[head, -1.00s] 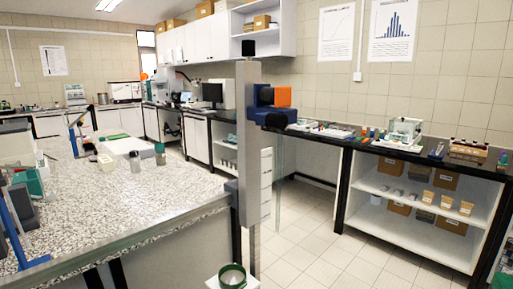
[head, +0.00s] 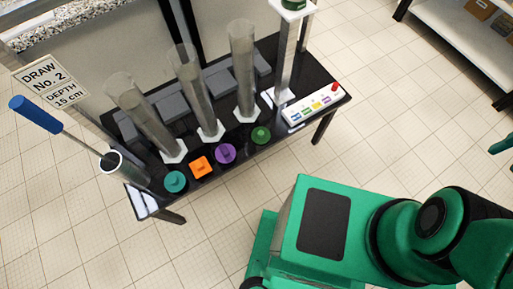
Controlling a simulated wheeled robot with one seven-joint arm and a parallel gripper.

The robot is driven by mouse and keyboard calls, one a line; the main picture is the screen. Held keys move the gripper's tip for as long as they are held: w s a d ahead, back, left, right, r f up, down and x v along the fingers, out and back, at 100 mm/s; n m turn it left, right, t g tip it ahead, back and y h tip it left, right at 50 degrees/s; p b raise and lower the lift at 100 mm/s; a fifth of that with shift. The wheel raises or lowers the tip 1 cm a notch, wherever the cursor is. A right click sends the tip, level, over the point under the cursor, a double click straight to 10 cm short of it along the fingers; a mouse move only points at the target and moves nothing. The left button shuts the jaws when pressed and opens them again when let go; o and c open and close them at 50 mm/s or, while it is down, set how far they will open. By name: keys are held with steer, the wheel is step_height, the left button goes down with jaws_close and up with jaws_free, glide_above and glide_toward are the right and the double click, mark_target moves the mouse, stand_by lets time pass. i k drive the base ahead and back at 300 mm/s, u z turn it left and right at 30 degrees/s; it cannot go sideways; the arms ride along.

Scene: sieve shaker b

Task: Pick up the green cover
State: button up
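A small green cover (head: 260,135) lies near the front edge of a low black table (head: 146,207), at the right end of a row of covers. Left of it are a purple cover (head: 225,154), an orange square cover (head: 200,167) and a teal cover (head: 176,181). No gripper can be made out. Parts of my green arm show at the lower right, well apart from the covers. A green fragment at the right edge is too cut off to identify.
Three clear upright cylinders (head: 243,70) stand behind the covers, with grey blocks behind. A white panel with coloured labels (head: 313,103) lies right. A blue-handled rod (head: 35,113) leans from a grey tube (head: 112,163) at left, near a sign (head: 46,81). Tiled floor is open in front.

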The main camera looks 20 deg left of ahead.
mark_target(261, 136)
steer(key=u, duration=0.15)
steer(key=k, duration=0.1)
steer(key=u, duration=0.7)
steer(key=i, duration=0.55)
steer(key=u, duration=0.25)
